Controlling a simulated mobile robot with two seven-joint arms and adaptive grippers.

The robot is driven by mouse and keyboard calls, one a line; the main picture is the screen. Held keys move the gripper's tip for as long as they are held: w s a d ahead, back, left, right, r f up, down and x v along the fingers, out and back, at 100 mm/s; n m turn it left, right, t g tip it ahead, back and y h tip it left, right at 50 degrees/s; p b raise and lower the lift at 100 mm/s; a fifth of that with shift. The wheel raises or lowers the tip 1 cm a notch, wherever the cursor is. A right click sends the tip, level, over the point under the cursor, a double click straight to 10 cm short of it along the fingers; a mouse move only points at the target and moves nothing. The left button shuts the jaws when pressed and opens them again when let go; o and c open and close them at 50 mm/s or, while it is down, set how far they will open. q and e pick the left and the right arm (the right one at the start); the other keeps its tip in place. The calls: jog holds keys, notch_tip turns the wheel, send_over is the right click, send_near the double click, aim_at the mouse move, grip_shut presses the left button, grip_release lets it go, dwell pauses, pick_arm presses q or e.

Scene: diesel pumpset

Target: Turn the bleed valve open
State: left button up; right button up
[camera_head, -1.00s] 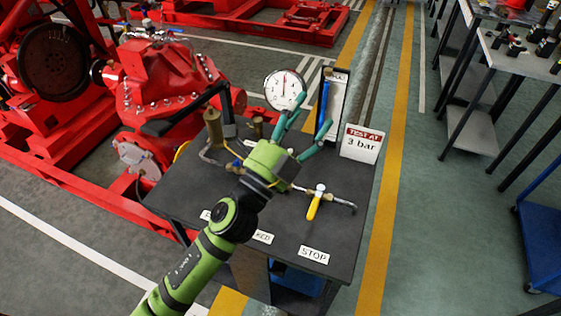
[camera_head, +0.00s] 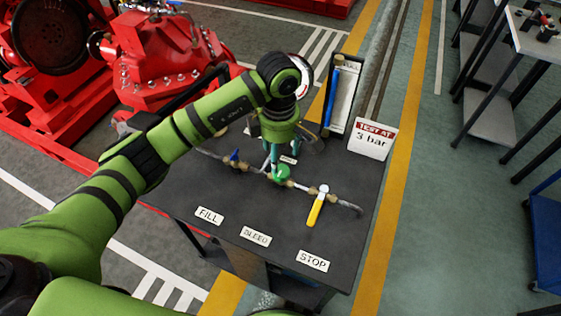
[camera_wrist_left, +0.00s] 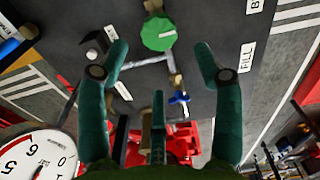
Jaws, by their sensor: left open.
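The bleed valve has a round green knob (camera_head: 281,173) on the pipe, behind the BLEED label (camera_head: 255,236). In the left wrist view the green knob (camera_wrist_left: 158,33) with a pale mark shows from above. My left gripper (camera_head: 277,158) points down from above at the knob, and its teal fingers partly cover the pipe. In the wrist view the left gripper (camera_wrist_left: 160,52) has its fingers spread wide, and the knob lies beyond the gap between the tips. Nothing is held. Contact cannot be told. My right gripper is not in view.
On the same pipe are a blue-handled valve (camera_head: 234,157) to the left and a yellow-handled valve (camera_head: 315,208) to the right. A "TEST AT 3 bar" sign (camera_head: 371,140) stands at the right edge. The pressure gauge (camera_wrist_left: 30,158) is close by. The bench front is clear.

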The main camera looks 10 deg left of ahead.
aim_at(279, 170)
pick_arm(q)
notch_tip(279, 170, down, 5)
jog(key=shift+s+p, duration=0.15)
jog(key=shift+p, duration=0.55)
jog(key=shift+f, duration=0.65)
jog(key=c, duration=1.1)
